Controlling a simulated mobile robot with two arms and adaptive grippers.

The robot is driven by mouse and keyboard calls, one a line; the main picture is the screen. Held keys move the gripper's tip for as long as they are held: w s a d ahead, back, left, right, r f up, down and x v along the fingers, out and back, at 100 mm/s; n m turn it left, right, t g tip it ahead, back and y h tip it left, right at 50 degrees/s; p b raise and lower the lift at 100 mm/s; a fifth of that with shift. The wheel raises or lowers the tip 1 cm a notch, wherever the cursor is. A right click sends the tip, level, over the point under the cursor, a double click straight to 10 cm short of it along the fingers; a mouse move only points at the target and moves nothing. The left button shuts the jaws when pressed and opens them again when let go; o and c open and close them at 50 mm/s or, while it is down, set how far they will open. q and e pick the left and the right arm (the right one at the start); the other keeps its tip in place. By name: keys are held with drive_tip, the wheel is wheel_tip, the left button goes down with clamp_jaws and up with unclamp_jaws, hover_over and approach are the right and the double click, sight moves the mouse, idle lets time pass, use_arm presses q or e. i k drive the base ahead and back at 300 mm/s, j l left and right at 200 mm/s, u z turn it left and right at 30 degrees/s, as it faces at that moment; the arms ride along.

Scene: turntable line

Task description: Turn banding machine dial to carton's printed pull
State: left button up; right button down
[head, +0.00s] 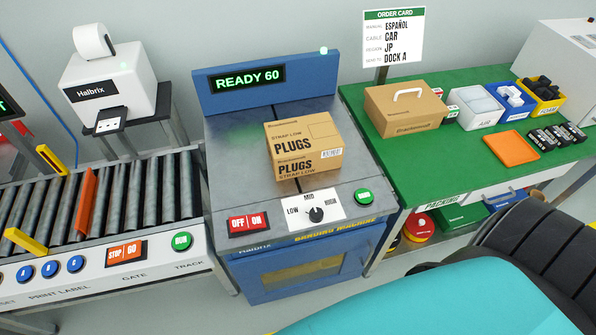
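A brown carton (303,148) stands on the blue banding machine (238,185). Its faces read "PLUGS" and "STRAP LOW". The black dial (315,213) sits on a white plate (330,203) at the machine's front, marked LOW on the left, MID at the top and HIGH on the right. Its pointer seems to be near MID, but it is too small to be sure. A red OFF/ON switch (248,224) is left of the dial and a green RUN button (364,197) is right of it. The display (247,79) reads "READY 60". Neither gripper is in view.
A roller conveyor (140,200) with an orange gate (87,200) and a label printer (108,80) are at left. A green packing bench (400,155) with a handled box (405,108), bins and an order card (393,37) is at right. The space above the dial is clear.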

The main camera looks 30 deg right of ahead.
sight(315, 214)
drive_tip(key=z, duration=1.15)
